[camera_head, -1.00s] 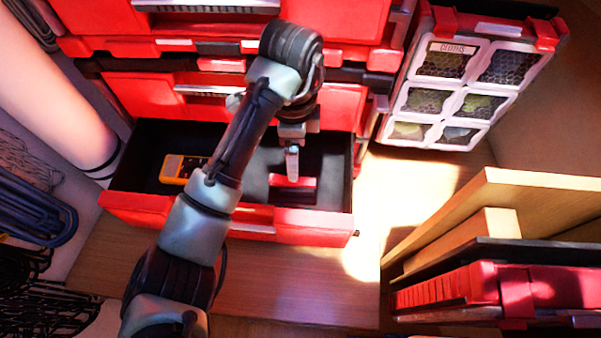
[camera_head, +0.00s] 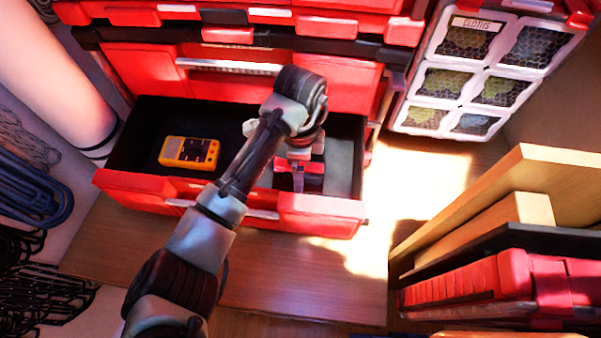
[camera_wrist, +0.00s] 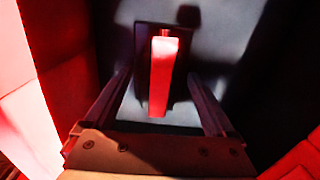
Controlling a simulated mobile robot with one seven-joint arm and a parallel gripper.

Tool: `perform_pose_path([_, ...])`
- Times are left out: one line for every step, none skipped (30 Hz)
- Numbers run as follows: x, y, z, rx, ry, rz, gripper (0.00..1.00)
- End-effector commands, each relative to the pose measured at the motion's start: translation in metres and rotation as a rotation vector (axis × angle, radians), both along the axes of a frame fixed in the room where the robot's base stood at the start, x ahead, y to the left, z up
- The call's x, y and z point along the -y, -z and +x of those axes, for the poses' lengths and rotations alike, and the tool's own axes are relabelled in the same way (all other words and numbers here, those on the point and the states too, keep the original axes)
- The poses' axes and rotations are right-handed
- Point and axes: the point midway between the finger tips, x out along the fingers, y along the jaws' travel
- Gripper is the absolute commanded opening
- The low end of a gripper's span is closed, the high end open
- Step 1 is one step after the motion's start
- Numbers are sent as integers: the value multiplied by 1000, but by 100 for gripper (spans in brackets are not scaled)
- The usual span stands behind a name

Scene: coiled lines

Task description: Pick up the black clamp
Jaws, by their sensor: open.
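The black clamp appears to be the dark piece with a red bar (camera_head: 314,169) in the right part of the open drawer. In the wrist view its red bar (camera_wrist: 162,78) stands out above a dark block. My gripper (camera_head: 298,180) is down in the drawer at this piece, partly hiding it. In the wrist view my gripper (camera_wrist: 160,88) is open, with one finger on each side of the red bar. Gaps show between the bar and both fingers.
The red drawer (camera_head: 320,204) has dark inner walls close around my gripper. A yellow meter (camera_head: 190,152) lies in its left part. Closed red drawers (camera_head: 345,85) rise behind. Wooden boards (camera_head: 535,185) and a red case (camera_head: 480,285) stand at the right.

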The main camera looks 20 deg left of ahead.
Motion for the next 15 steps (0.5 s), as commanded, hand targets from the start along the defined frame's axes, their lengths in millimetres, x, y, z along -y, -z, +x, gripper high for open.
perform_pose_path([0,0,0,0,0,0,90])
perform_pose_path([0,-1,0,0,0,0,90])
perform_pose_path([0,-1,0,0,0,0,90])
perform_pose_path([0,-1,0,0,0,0,90])
perform_pose_path([0,-1,0,0,0,0,86])
perform_pose_path([0,-1,0,0,0,0,79])
perform_pose_path([0,-1,0,0,0,0,74])
perform_pose_path([0,-1,0,0,0,0,68])
perform_pose_path([0,-1,0,0,0,0,61])
perform_pose_path([0,-1,0,0,0,0,56])
perform_pose_path([0,-1,0,0,0,0,50])
perform_pose_path([0,-1,0,0,0,0,43])
perform_pose_path([0,-1,0,0,0,0,38])
perform_pose_path([0,-1,0,0,0,0,32])
perform_pose_path([0,-1,0,0,0,0,25])
